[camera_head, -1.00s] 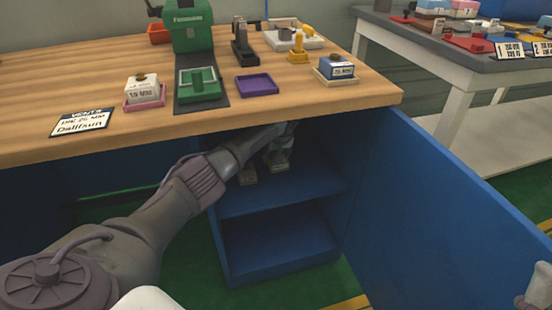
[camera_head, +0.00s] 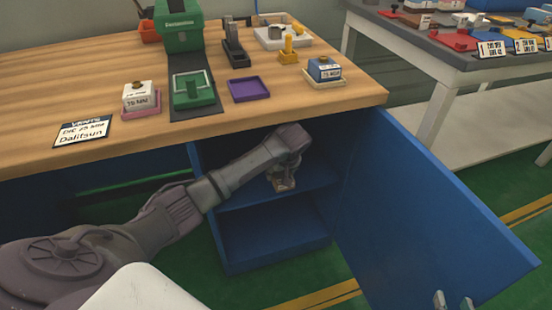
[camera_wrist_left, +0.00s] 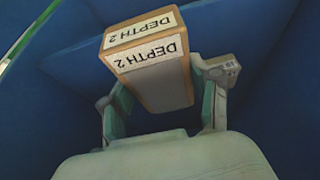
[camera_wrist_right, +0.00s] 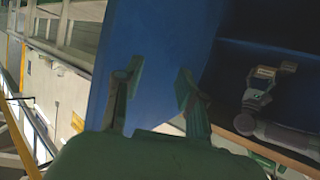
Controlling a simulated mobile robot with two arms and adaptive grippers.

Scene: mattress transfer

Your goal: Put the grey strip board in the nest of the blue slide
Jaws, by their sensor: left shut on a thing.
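My left gripper (camera_head: 283,178) reaches into the open blue cupboard under the wooden bench. In the left wrist view it (camera_wrist_left: 158,98) is shut on a block (camera_wrist_left: 150,65) with an orange-brown rim and white "DEPTH 2" labels. My right gripper (camera_head: 453,302) is at the bottom right, by the cupboard door. In the right wrist view its fingers (camera_wrist_right: 157,82) are apart, with the blue door behind them. I cannot make out the grey strip board. A blue piece (camera_head: 537,14) shows on the far bench at the right edge; I cannot tell whether it is the blue slide.
A second labelled block (camera_wrist_left: 226,68) is behind a left finger. The open blue door (camera_head: 420,205) stands to the right of the cupboard shelf (camera_head: 236,197). The wooden bench (camera_head: 40,95) above holds a green press (camera_head: 178,27), a purple tray (camera_head: 249,89) and labelled blocks.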

